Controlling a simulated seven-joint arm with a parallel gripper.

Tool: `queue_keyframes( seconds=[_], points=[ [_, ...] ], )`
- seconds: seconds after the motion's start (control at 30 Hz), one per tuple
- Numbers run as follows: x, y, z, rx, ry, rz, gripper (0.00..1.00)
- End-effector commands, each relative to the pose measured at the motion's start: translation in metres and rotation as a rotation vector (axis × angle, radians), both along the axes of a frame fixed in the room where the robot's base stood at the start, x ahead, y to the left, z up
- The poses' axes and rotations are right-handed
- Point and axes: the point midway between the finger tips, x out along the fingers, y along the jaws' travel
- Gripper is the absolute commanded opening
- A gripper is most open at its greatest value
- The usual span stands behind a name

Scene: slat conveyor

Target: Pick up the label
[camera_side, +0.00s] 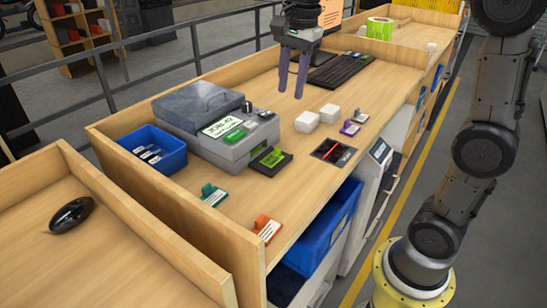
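My gripper (291,84) hangs over the back part of the wooden workbench, pointing down. Its two fingers are apart with nothing visible between them. A grey label printer (213,125) stands at the bench's left. A white and green label marked JOB-42 (221,127) shows on its top. A black pad with a green patch (271,159) lies at its front right; I cannot tell if the patch is a label. My gripper is behind and right of the printer, apart from it. Small tagged pieces in teal (213,195), orange (266,228) and purple (350,128) sit on the bench.
A blue bin (153,150) with several white-labelled items stands left of the printer. Two white blocks (307,122), a dark tray with a red stick (333,152) and a keyboard (342,70) are on the bench. Raised wooden edges border it. The front middle has bare wood.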

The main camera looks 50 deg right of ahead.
Motion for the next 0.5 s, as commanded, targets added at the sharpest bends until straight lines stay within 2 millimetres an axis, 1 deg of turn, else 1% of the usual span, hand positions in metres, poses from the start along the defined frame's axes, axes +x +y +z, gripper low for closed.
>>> queue_keyframes(
  seconds=[0.03, 0.1, 0.2, 0.43, 0.5],
  points=[
    [0.016, -0.006, -0.009, 0.005, 0.029, -0.022, 0.35],
    [0.032, -0.011, -0.02, 0.008, 0.056, -0.032, 0.35],
    [0.044, -0.017, -0.035, 0.012, 0.087, -0.041, 0.35],
    [0.046, -0.022, -0.063, 0.016, 0.123, -0.05, 0.35],
    [0.046, -0.022, -0.076, 0.016, 0.124, -0.049, 0.35]
  ],
)
